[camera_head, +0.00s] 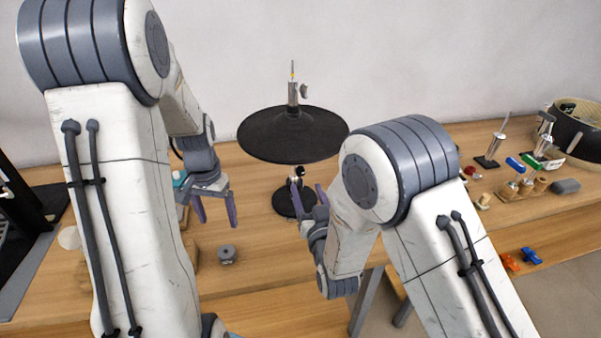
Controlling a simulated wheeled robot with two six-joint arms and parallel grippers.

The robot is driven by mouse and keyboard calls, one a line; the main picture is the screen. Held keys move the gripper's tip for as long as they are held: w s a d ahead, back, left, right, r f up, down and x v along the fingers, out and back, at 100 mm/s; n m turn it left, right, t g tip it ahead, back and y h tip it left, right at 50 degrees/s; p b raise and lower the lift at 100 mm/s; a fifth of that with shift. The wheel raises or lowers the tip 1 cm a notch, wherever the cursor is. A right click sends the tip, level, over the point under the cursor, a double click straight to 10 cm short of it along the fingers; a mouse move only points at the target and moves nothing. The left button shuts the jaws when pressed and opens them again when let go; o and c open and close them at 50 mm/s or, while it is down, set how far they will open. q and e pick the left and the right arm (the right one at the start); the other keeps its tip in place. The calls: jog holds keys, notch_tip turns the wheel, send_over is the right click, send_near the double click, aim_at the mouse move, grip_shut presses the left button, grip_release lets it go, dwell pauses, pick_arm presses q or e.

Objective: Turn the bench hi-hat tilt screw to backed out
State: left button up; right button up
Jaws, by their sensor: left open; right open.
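The bench hi-hat (293,134) stands on the wooden bench in the middle, with a wide black pad on an upright rod and a round dark base (284,203). A small grey knob shows beside the rod above the pad, and a dark knob shows under the pad. I cannot tell which is the tilt screw or how far it is turned. My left gripper (215,222) is open and empty, left of the stand and below pad height. My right gripper (309,197) is open, its fingers pointing up close to the stand's base; I cannot tell whether it touches the stand.
A small grey cylinder (227,254) lies on the bench (262,275) below my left gripper. Several coloured-handled tools, a dark grey block (565,186) and a drum (577,130) stand at the right. Dark equipment (25,215) is at the far left. The bench front is mostly clear.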

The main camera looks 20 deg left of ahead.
aim_at(301, 174)
jog(key=x, duration=0.8)
jog(key=shift+w, duration=0.1)
grip_shut()
